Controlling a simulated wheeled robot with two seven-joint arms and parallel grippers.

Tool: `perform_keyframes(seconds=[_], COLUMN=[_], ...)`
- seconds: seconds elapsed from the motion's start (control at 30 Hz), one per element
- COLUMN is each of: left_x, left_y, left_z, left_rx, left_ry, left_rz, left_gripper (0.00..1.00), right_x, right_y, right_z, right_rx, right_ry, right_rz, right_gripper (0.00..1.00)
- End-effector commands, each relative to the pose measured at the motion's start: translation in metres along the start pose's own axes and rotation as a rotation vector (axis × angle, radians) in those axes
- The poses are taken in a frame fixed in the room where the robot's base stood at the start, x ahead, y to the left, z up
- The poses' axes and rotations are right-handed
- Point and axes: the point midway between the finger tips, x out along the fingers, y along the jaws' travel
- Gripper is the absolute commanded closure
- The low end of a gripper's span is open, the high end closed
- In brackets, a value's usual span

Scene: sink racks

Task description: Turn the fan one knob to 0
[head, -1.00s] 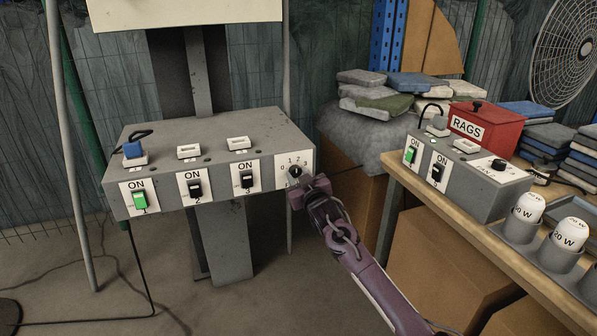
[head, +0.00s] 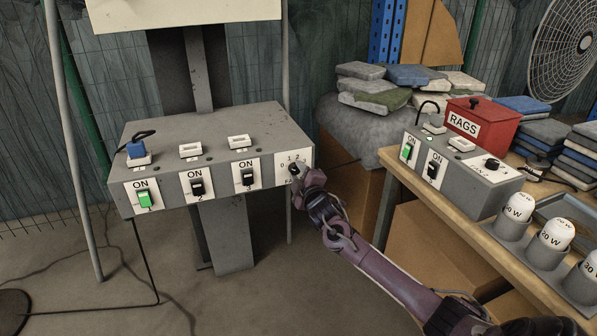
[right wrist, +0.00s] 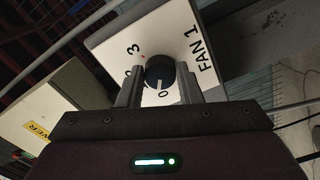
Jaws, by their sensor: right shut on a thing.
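The FAN 1 panel (head: 306,156) is the white dial plate at the right end of the grey switch box (head: 230,199). In the head view my right gripper (head: 297,172) is at this panel and mostly covers its knob. In the right wrist view the black round knob (right wrist: 160,70) sits between my two fingers, which are shut on it. A pale mark on the knob points down toward the printed 0. The 3 shows at the upper left; one numeral is partly hidden by a finger. My left gripper is not in view.
The grey box has several rocker switches, one lit green (head: 145,200). A second box (head: 458,176) with another black knob (head: 492,164) stands on the wooden bench to the right. The red RAGS box (head: 480,125) and white bulbs (head: 519,207) are also there.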

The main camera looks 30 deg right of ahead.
Motion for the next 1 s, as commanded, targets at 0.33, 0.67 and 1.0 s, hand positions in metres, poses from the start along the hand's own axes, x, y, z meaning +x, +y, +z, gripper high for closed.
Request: perform_keyframes(seconds=[0.33,0.67,1.0], left_x=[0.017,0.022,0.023], left_y=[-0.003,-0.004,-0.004], left_z=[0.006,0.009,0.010], left_rx=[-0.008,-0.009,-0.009], left_ry=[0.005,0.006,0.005], left_rz=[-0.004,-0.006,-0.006], left_gripper=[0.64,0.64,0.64], right_x=[0.000,0.000,0.000], right_y=[0.000,0.000,-0.001], right_z=[0.000,0.000,0.000], right_rx=[-0.183,-0.232,-0.233], right_ry=[0.000,0.000,0.000], right_rz=[-0.002,-0.002,-0.002], right_gripper=[0.91,0.91,0.67])
